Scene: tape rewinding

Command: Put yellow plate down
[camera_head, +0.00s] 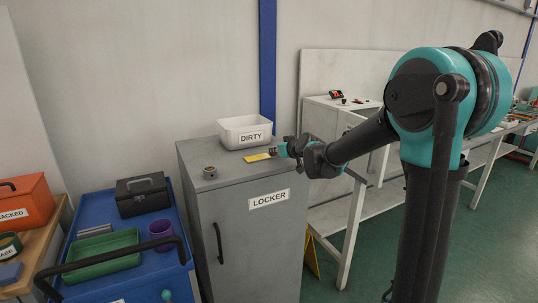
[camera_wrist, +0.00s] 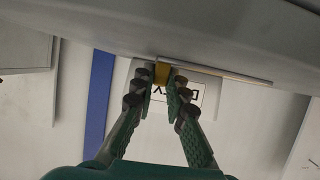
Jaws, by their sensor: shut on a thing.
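The yellow plate (camera_head: 257,157) is at the top of the grey locker, in front of the white bin (camera_head: 245,132) labelled DIRTY. It lies flat, on or just above the locker top; I cannot tell whether it touches. My gripper (camera_head: 276,151) reaches in from the right and is shut on the plate's right end. In the wrist view, my fingertips (camera_wrist: 164,88) close around a yellow piece of the plate (camera_wrist: 162,73), with the DIRTY label upside down behind them. The rest of the plate is hard to make out there.
The grey locker (camera_head: 255,235) has a small round metal part (camera_head: 210,172) on its top left. A blue cart (camera_head: 100,208) with a black toolbox (camera_head: 142,195), green tray (camera_head: 103,252) and purple cup (camera_head: 161,234) stands left. White workbenches (camera_head: 346,205) stand right.

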